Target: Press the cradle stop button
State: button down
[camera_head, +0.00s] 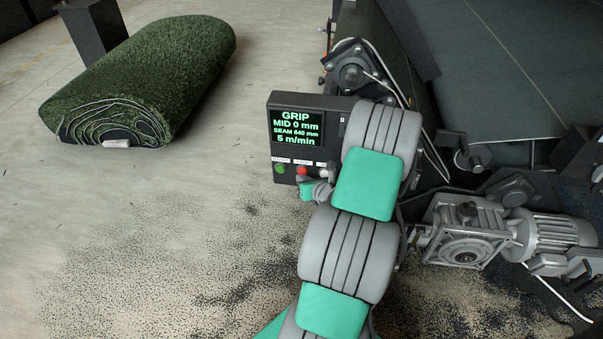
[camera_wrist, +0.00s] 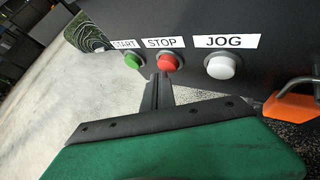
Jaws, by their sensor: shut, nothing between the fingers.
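The red stop button (camera_wrist: 170,62) sits under a white STOP label on a dark control box, between a green START button (camera_wrist: 134,62) and a white JOG button (camera_wrist: 222,67). In the head view the red button (camera_head: 302,171) shows just above my gripper. My gripper (camera_wrist: 162,80) is shut and empty, its narrow fingertips just below the red button in the wrist view. I cannot tell whether they touch it. The control box (camera_head: 333,108) has a lit screen (camera_head: 297,127) reading GRIP, MID 0 mm, SEAM 640 mm, 5 m/min. My arm covers the box's right side.
An orange padlock (camera_wrist: 290,104) hangs right of the JOG button. A green turf roll (camera_head: 150,75) lies on the floor at the upper left. A geared motor (camera_head: 500,232) and dark machinery stand right of my arm. Dark granules cover the floor below the box.

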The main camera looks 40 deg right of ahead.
jog(key=shift+s+a, duration=0.3)
jog(key=shift+a, duration=0.05)
jog(key=shift+a, duration=0.1)
jog(key=s+a+p, duration=0.1)
jog(key=a, duration=0.1)
jog(key=s+a+p, duration=0.1)
jog(key=s+a, duration=0.1)
jog(key=shift+s+a, duration=0.3)
dwell(0.4)
